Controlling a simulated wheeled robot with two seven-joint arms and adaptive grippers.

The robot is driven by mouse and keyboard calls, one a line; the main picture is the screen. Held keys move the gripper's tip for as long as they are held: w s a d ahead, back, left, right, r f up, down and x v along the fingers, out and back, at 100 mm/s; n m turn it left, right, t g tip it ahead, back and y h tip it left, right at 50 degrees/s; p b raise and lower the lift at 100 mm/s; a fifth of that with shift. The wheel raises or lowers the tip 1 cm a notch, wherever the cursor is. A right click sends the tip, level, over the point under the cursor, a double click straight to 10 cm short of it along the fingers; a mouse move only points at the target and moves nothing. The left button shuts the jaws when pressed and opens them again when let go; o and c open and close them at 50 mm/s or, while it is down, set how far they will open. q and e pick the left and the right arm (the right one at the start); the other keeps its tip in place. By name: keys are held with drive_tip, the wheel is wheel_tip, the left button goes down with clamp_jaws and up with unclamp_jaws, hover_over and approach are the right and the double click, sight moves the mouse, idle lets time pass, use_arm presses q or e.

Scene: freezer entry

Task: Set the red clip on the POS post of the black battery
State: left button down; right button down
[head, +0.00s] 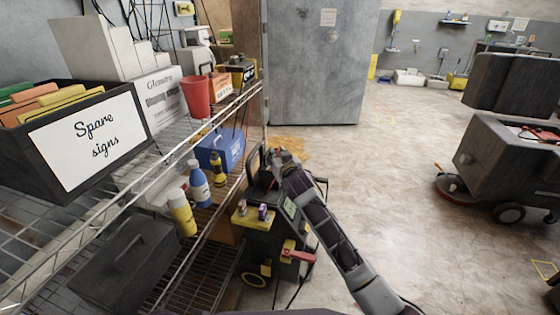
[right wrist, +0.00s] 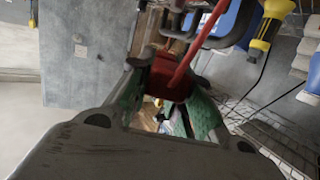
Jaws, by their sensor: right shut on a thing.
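My right gripper (head: 277,160) is shut on the red clip (right wrist: 178,84), above the back part of a black and yellow unit. In the right wrist view the green-padded fingers of the gripper (right wrist: 168,76) sit on both sides of the clip. A red bar-like part runs up from it. In the head view the clip is mostly hidden by the gripper. The black and yellow unit (head: 262,244) stands beside the shelf's end, with two small dark-topped posts on its yellow top. I cannot tell whether it is the battery, and no POS mark is readable. My left gripper is out of view.
A wire shelf (head: 178,150) on the left holds a spare signs box (head: 82,140), bottles and a blue box (head: 222,148). A red-handled part (head: 299,256) sticks out from the unit's front. A grey door (head: 318,75) stands behind. Floor to the right is clear up to a grey machine (head: 500,165).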

use_arm(q)
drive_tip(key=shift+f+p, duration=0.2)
drive_tip(key=shift+p, duration=0.2)
idle(0.3)
